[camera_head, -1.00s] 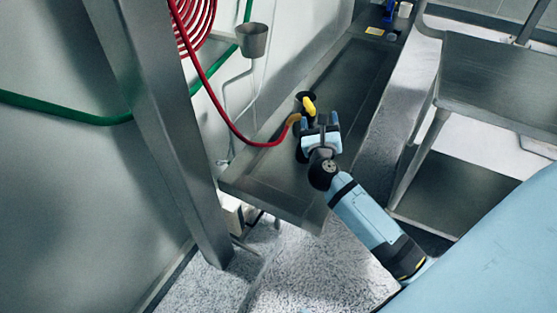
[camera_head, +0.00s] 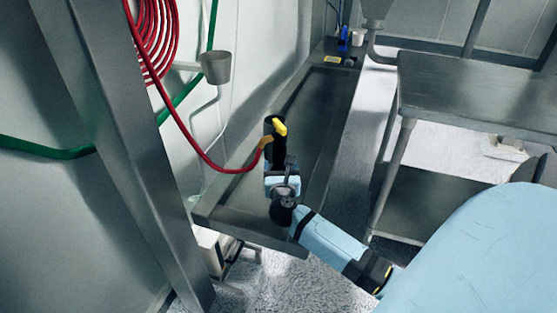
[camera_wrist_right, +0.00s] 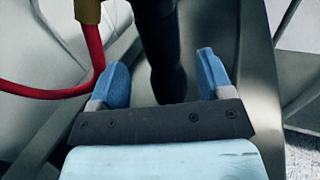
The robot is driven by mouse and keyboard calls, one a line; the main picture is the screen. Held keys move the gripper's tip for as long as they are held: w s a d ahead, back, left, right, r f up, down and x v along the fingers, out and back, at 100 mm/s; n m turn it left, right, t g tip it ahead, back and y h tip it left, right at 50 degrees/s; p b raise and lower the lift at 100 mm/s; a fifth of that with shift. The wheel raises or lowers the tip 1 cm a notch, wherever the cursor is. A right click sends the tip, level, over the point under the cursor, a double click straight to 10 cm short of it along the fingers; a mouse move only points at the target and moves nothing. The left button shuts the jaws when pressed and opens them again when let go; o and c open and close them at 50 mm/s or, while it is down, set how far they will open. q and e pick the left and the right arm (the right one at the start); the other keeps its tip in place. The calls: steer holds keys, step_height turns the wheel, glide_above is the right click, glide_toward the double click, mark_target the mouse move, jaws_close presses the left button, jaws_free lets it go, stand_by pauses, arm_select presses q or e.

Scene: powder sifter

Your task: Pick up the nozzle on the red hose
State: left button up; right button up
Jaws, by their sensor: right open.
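The nozzle (camera_head: 279,127) has a yellow end and a brass-coloured fitting where the red hose (camera_head: 190,130) joins it. In the head view it is over the metal trough, just beyond my right gripper (camera_head: 281,170). The right wrist view shows the brass-coloured fitting (camera_wrist_right: 88,10) and red hose at the upper left, outside the left finger. A dark, rounded part (camera_wrist_right: 165,50), seemingly the nozzle's body, extends down between the blue fingers of the right gripper (camera_wrist_right: 161,72). The fingers are apart, with gaps on both sides of it. My left gripper is not in view.
The long metal trough (camera_head: 318,150) runs away along the wall. A steel post (camera_head: 120,150) stands at the left, a metal cup (camera_head: 215,67) and coiled red hose are on the wall. A steel table (camera_head: 470,95) stands at the right.

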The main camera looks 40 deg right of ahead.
mark_target(280, 158)
steer(key=b+x, duration=0.1)
steer(key=x, duration=0.5)
steer(key=shift+w+d, duration=0.1)
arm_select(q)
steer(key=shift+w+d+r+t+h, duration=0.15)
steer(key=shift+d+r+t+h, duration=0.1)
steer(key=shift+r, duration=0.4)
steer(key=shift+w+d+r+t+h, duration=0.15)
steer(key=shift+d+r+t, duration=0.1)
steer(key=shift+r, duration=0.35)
arm_select(e)
steer(key=shift+r, duration=0.1)
steer(key=c, duration=1.3)
